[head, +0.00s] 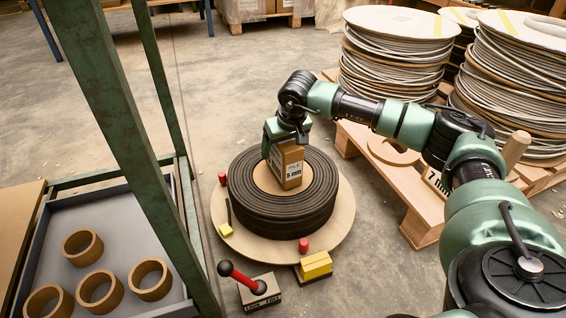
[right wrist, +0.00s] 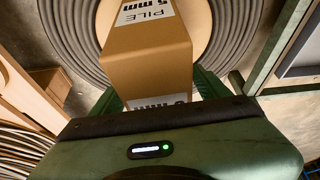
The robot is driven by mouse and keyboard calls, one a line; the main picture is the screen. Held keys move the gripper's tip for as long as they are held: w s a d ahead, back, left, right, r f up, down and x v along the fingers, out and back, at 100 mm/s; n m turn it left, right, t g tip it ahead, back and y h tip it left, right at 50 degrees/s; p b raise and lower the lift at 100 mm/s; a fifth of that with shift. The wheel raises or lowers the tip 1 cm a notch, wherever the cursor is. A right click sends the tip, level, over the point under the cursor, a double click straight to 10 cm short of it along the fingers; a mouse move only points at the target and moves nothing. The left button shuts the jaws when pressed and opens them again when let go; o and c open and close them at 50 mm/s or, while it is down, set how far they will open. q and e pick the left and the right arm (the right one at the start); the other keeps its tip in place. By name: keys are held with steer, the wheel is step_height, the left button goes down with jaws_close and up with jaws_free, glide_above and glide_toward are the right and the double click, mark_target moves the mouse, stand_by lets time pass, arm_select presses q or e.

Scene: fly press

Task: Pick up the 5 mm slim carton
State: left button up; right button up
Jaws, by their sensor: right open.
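A brown carton (head: 291,166) with a white label reading 5 mm stands at the centre of a dark coiled roll in the head view. In the right wrist view the carton (right wrist: 148,62) shows close up, with "PILE 5 mm" on its label. My right gripper (head: 283,136) is over the top of the carton, its jaws open. In the right wrist view green finger parts show on both sides of the carton; whether they touch it I cannot tell. My left gripper is not in view.
The dark roll (head: 328,205) lies on a round wooden board (head: 340,233). A red-handled lever block (head: 258,292) and yellow block (head: 316,265) stand in front. A green frame post (head: 120,130) and tray of rings (head: 120,220) are left; a pallet (head: 390,185) with spools is right.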

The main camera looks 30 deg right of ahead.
steer(key=shift+r, duration=0.1)
steer(key=shift+f+p, duration=0.3)
stand_by(0.4)
jaws_close()
